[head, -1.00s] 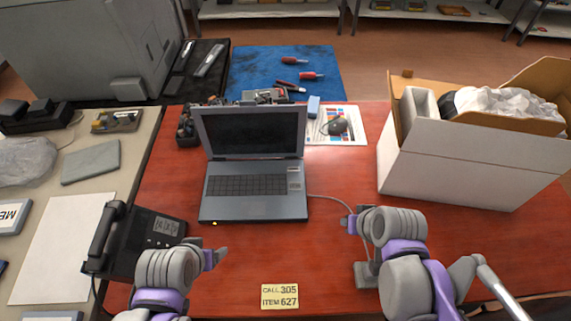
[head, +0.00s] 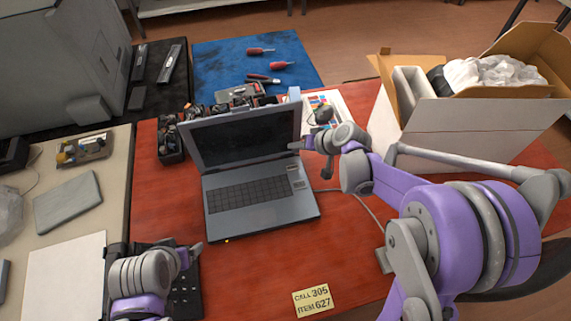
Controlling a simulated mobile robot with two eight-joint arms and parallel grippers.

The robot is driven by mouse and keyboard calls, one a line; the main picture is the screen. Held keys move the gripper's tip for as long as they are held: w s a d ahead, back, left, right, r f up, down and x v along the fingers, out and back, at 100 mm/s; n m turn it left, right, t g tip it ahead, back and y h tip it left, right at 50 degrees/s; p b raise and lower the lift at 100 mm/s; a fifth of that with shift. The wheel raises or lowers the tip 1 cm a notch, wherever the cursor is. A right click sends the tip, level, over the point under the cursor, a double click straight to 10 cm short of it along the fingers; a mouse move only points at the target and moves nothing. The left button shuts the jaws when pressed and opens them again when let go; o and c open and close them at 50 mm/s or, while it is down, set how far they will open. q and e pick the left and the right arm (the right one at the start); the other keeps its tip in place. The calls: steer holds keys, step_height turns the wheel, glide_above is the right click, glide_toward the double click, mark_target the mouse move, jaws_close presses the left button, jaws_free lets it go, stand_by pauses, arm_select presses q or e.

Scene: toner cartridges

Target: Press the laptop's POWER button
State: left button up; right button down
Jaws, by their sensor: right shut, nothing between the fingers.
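The grey laptop (head: 262,217) stands open on the red desk with a dark screen (head: 243,137). A small panel (head: 295,176) lies to the right of its keyboard (head: 246,193); I cannot make out which part is the POWER button. My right gripper (head: 295,146) is shut and empty, with its tip by the screen's lower right edge, above the panel's upper end. I see no clear contact. My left gripper (head: 198,248) is over the black phone, left of the laptop; its finger opening is unclear.
A black phone (head: 187,291) lies under my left arm. A yellow note (head: 313,300) is in front of the laptop. A white carton (head: 440,125) stands at the right. The desk between laptop and note is clear.

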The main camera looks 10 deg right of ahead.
steer(key=shift+d, duration=0.1)
stand_by(0.3)
steer(key=b, duration=0.5)
glide_toward(293, 167)
steer(key=w+a, duration=0.1)
steer(key=w+a+f, duration=0.1)
steer(key=w, duration=0.1)
steer(key=w+a+f, duration=0.1)
steer(key=a, duration=0.1)
steer(key=shift+w, duration=0.15)
steer(key=shift+f+b, duration=0.45)
stand_by(0.9)
steer(key=shift+f+b, duration=0.4)
steer(key=shift+f, duration=0.35)
stand_by(0.5)
steer(key=shift+r, duration=0.8)
